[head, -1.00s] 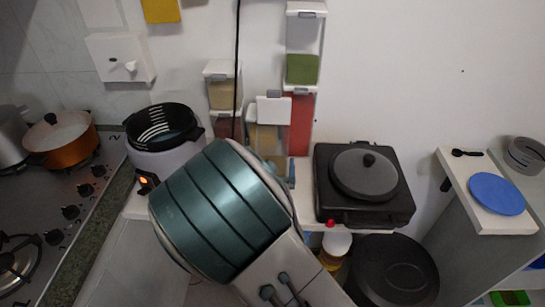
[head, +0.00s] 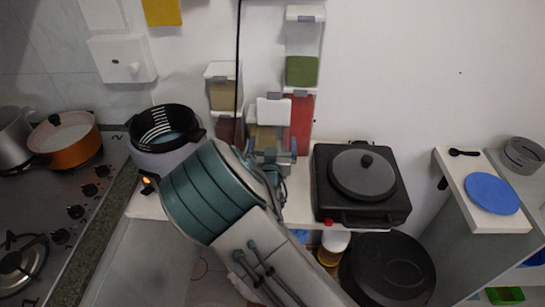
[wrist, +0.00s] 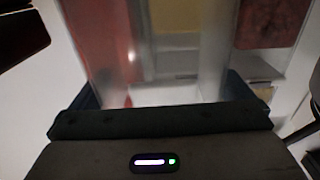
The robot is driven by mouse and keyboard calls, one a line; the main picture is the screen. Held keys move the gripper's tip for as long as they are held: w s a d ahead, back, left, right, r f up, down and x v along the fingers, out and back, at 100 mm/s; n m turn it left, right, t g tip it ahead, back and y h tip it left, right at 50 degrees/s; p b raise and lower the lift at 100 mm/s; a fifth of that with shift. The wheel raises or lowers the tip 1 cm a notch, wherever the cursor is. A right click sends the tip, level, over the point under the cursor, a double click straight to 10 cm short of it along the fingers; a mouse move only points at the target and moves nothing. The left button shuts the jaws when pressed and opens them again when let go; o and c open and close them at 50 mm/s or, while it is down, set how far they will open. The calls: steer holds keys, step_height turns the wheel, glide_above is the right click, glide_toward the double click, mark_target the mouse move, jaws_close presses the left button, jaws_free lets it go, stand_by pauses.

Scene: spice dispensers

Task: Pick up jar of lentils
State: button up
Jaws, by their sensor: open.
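Several clear wall dispensers with white lids hang at the back wall in the head view. One holds green contents (head: 301,71), one red (head: 299,125), one beige (head: 222,96) and one brown-red (head: 228,130). I cannot tell which holds lentils. Another white-lidded jar (head: 272,112) is partly hidden by my gripper (head: 270,155), which is in front of the lower dispensers. In the wrist view, my gripper (wrist: 160,98) is open, its fingers apart at left and right. Blurred clear walls and a red jar (wrist: 103,45) show beyond them; contact is unclear.
A black cooker with a grey lid (head: 363,175) stands right of my gripper. A white pot with a black rim (head: 165,130) stands left. A white-and-red bottle (head: 335,238) is below. A dark cable (head: 238,55) hangs before the jars.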

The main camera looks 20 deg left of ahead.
steer(key=c, duration=1.5)
steer(key=shift+o, duration=0.2)
steer(key=shift+r, duration=0.1)
